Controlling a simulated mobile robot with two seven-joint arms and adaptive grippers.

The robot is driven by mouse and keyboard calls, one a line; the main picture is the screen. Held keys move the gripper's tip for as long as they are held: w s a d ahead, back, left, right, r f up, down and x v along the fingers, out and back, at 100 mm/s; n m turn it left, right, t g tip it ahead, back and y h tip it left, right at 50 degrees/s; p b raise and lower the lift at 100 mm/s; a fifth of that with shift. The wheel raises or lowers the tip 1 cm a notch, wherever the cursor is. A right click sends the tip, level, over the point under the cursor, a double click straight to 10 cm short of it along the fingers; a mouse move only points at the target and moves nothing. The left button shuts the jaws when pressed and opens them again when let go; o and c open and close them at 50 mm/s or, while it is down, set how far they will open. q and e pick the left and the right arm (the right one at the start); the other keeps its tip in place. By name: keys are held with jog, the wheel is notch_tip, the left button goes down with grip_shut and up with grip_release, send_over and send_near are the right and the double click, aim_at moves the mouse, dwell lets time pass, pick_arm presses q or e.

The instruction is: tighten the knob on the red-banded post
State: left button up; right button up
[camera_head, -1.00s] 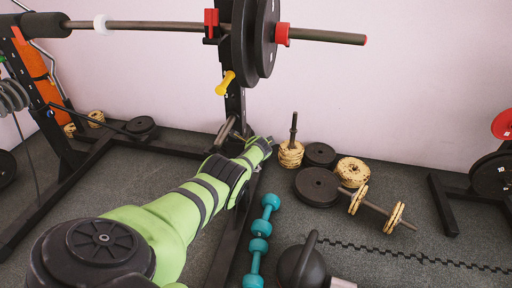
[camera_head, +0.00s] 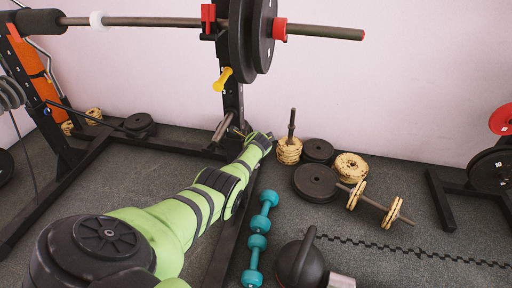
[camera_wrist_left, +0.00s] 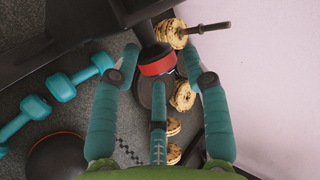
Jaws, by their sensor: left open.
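A dark post with a red band (camera_wrist_left: 157,62) lies between the fingertips of my left gripper (camera_wrist_left: 158,56) in the left wrist view. The three teal fingers are spread, and I cannot tell whether any touches it. No separate knob can be made out there. In the head view my left gripper (camera_head: 262,138) is by the foot of the black rack upright (camera_head: 233,100), and its fingers are too small to read. A yellow knob (camera_head: 222,79) sticks out of that upright, well above the gripper. My right gripper is not in view.
Teal dumbbells (camera_head: 258,240) and a black kettlebell (camera_head: 301,265) lie right of my arm. Tan plates (camera_head: 289,151), black plates (camera_head: 317,185) and a tan-plated dumbbell (camera_head: 375,206) stand beyond. A loaded barbell (camera_head: 150,22) rests overhead.

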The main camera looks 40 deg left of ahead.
pick_arm(q)
jog(key=s+d, duration=0.8)
jog(key=s, duration=0.1)
jog(key=shift+d+r, duration=0.15)
jog(key=shift+d, duration=0.05)
dwell(0.3)
